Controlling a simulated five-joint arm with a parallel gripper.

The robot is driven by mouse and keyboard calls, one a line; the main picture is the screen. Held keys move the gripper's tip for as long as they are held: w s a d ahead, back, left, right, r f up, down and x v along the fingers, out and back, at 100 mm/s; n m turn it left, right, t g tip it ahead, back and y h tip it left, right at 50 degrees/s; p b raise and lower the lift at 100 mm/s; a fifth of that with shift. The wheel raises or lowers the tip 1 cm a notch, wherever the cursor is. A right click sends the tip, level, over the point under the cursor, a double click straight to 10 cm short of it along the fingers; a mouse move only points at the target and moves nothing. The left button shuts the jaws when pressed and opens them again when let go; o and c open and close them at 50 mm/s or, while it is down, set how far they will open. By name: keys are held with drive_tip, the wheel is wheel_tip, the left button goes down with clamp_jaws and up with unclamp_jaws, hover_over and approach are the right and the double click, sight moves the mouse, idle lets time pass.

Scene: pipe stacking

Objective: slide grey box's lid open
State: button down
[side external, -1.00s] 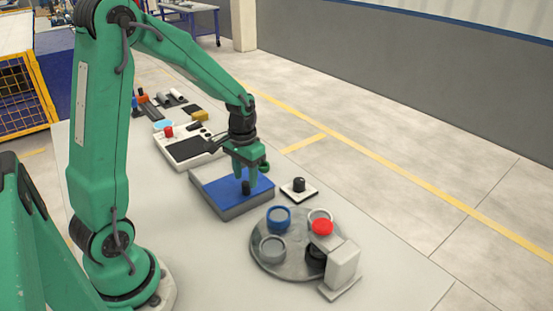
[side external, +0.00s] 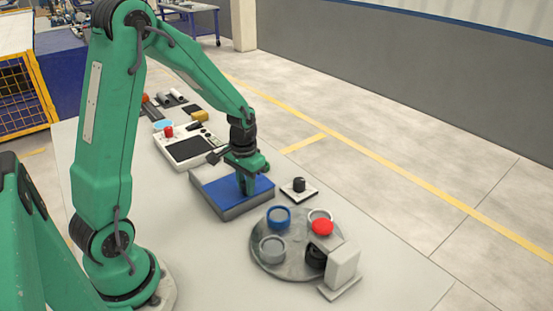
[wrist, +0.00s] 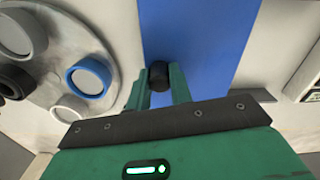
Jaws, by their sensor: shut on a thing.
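The grey box (side external: 229,212) lies on the table with its blue lid (side external: 222,194) on top, covering what is inside. A black knob (wrist: 158,75) stands on the blue lid (wrist: 205,40) in the wrist view. My gripper (side external: 246,189) is down at the lid, its green fingers on both sides of the knob and shut on it. In the wrist view my gripper (wrist: 160,86) holds the knob between its fingertips. In the side view the fingers hide the knob.
A round grey turntable (side external: 286,260) with a blue ring (side external: 278,217), other rings and a red cap (side external: 321,227) stands near the box.

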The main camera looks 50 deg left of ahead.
drive_tip(key=a, duration=1.1)
drive_tip(key=shift+a, duration=0.2)
drive_tip(key=c, duration=1.3)
unclamp_jaws()
drive_tip(key=shift+o, duration=0.2)
drive_tip(key=shift+r, duration=0.1)
wheel_tip(320, 180, up, 8)
